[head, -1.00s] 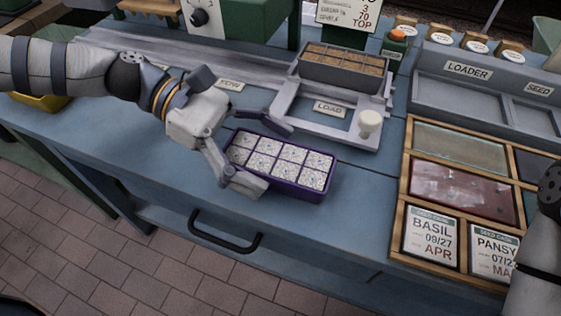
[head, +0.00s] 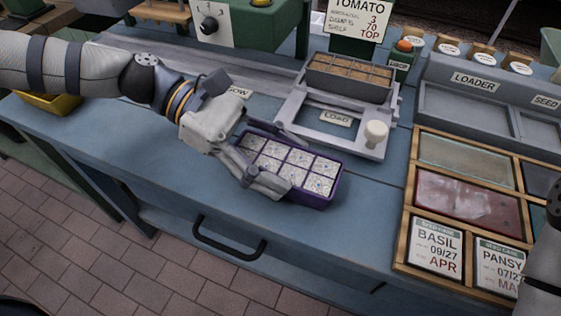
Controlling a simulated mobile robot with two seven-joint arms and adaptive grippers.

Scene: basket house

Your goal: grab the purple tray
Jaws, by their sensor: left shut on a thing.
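The purple tray (head: 333,185) is a small rectangular tray with several cells filled with pale speckled material. It sits at the front of the blue workbench, below the LOAD frame. My left gripper (head: 282,163) reaches over it from the left and is shut on it, one finger along the near long side and the other at the far side. The near finger hides part of the tray's front wall. Whether the tray is lifted off the bench is hard to tell. Only part of my right arm shows at the right edge; its gripper is out of view.
A grey LOAD frame (head: 291,118) with a white knob (head: 376,133) stands just behind the tray. A brown-filled tray (head: 347,75) sits at its back. A wooden case with BASIL and PANSY cards (head: 408,195) is at right. Bare bench (head: 130,150) lies at left.

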